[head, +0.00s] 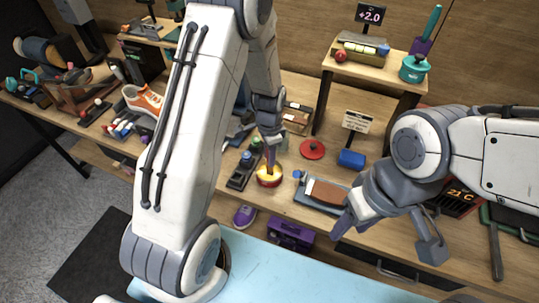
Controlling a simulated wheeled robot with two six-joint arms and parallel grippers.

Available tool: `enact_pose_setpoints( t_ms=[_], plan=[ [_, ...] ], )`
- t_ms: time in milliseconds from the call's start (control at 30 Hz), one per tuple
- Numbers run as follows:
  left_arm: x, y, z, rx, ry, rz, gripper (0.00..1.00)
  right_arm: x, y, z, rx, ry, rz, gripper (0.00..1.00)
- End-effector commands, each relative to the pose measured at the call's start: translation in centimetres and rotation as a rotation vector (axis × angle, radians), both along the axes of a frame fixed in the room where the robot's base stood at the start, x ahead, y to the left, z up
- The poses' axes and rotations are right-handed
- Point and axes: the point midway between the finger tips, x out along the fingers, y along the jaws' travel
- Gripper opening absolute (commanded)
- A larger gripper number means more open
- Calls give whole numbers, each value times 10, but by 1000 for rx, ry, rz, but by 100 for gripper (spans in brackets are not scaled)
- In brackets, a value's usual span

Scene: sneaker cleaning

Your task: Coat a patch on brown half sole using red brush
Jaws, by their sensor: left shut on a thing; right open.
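The brown half sole (326,191) lies on a grey-blue board (308,203) on the bench, left of my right gripper. Its right end is partly hidden by that gripper. My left gripper (270,136) points down, shut on the thin reddish handle of the brush (271,156). The brush reaches down to a small round pot (268,178) with yellow inside and a red side. Its bristles cannot be made out, so I cannot tell how deep they are. My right gripper (388,232) is open and empty, its fingers spread near the bench's front edge.
A red round lid (312,149), a blue roll (351,159) and a small sign (357,122) stand behind the sole. A raised shelf (375,70) is at the back.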

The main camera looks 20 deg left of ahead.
Motion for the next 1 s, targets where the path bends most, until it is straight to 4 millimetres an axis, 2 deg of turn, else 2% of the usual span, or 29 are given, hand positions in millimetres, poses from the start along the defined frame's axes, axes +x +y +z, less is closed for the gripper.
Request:
enact_pose_setpoints(
  t_ms=[1000],
  plan=[
    [0, 0, -10, 0, 0, 0, 0, 0, 0, -7, 0, 0, 0, 50]
  ],
)
